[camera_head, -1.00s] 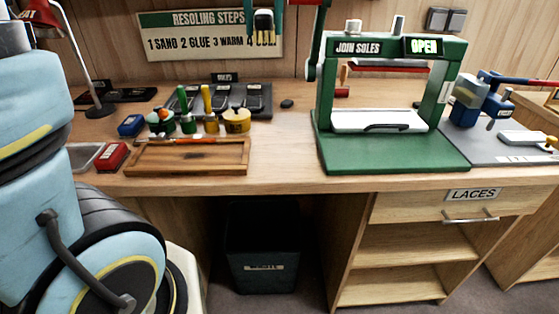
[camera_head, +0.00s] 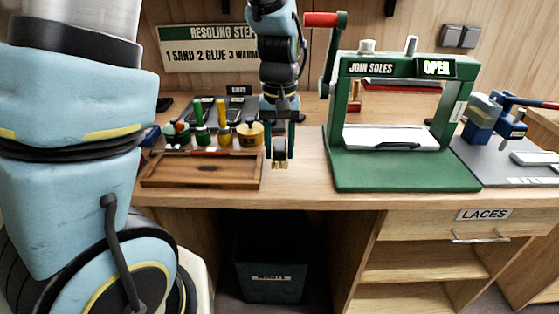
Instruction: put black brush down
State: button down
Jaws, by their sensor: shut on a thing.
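My gripper (camera_head: 280,148) hangs fingers-down in front of the bench's back, to the right of the wooden tray. It is shut on a small dark thing with yellowish bits at its lower end, which I take to be the black brush (camera_head: 279,154). The brush looks upright between the green fingers, which hide part of it. Whether it touches the bench top (camera_head: 300,184) or hangs above it I cannot tell.
The shallow wooden tray (camera_head: 200,184) looks mostly bare. Behind it stand green and yellow handled tools and a yellow tin (camera_head: 250,134). The green sole press (camera_head: 405,172) stands to the right. A strip of bench top between tray and press is clear.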

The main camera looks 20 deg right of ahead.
aim_at(280, 163)
jog(key=shift+f, duration=2.1)
jog(key=shift+f, duration=0.2)
jog(key=shift+c, duration=1.9)
grip_release()
jog(key=shift+r, duration=0.15)
notch_tip(280, 163, up, 12)
jog(key=shift+r+b, duration=0.1)
jog(key=shift+b, duration=0.2)
jog(key=a+f, duration=0.2)
jog(key=a, duration=0.5)
jog(key=a+f+n+t, duration=0.1)
jog(key=a+f, duration=0.1)
jog(key=a, duration=0.6)
jog(key=a+f+n, duration=0.1)
jog(key=a+f, duration=0.1)
jog(key=a, duration=0.6)
jog(key=shift+s+f+t, duration=0.25)
jog(key=shift+s+t, duration=0.05)
